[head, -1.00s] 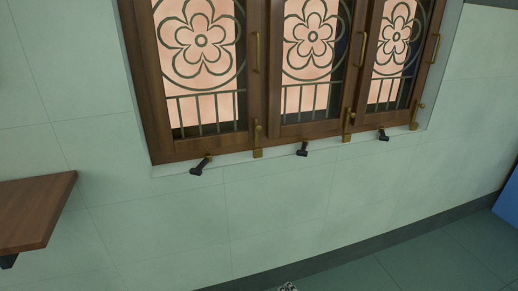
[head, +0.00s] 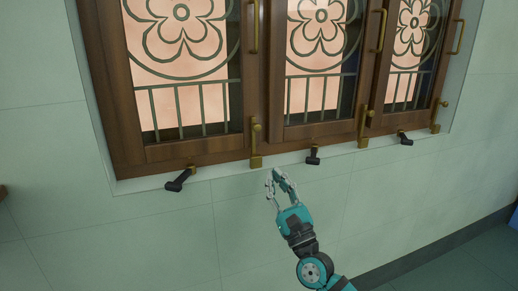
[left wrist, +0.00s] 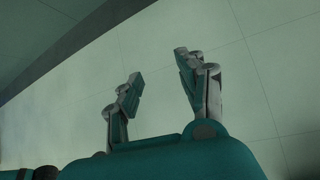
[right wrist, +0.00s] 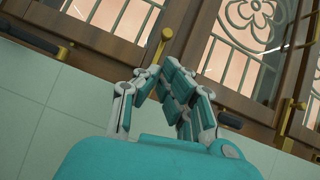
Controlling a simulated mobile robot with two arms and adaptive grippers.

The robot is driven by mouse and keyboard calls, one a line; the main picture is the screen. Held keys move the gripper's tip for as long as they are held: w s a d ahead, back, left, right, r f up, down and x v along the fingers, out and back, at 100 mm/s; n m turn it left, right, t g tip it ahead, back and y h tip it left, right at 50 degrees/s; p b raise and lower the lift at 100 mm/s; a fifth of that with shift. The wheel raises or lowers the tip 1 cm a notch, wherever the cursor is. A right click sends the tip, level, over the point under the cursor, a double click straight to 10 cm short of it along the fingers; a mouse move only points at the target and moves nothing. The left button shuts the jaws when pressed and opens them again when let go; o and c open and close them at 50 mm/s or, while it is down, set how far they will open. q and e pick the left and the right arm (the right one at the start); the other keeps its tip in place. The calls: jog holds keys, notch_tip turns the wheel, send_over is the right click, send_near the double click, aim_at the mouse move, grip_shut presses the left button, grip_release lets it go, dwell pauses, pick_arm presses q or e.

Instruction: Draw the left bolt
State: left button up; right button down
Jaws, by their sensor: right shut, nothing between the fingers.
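The left bolt (head: 255,140) is a brass upright rod with a round knob, at the lower right corner of the left window sash. My right gripper (head: 279,178) is shut and empty, just below and to the right of this bolt, in front of the wall. In the right wrist view the bolt (right wrist: 149,67) rises behind the shut fingertips (right wrist: 156,74); its lower end is partly hidden by them. Contact cannot be told. My left gripper (left wrist: 157,67) is open and empty, facing bare wall and floor; the head view does not show it.
Similar brass bolts stand on the middle sash (head: 364,126) and right sash (head: 438,115). Black levers stick out below the left sash (head: 180,181), middle sash (head: 313,156) and right sash (head: 405,139). Brass pull handles (head: 382,30) run up the frames. The tiled wall (head: 120,240) below is clear.

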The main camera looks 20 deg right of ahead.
send_near(253, 132)
jog(key=x, duration=0.4)
jog(key=shift+w+r+p, duration=0.15)
jog(key=shift+p, duration=0.15)
jog(key=shift+w+a+r, duration=0.1)
jog(key=shift+w+r, duration=0.2)
jog(key=shift+w, duration=0.15)
pick_arm(q)
jog(key=shift+s+a+f+g+y, duration=0.2)
jog(key=shift+s+f+g, duration=0.2)
jog(key=shift+s, duration=0.2)
jog(key=shift+s+a+f+g+y, duration=0.1)
jog(key=shift+s+a+f+g, duration=0.1)
jog(key=shift+s+f+g, duration=0.3)
jog(key=shift+r, duration=0.1)
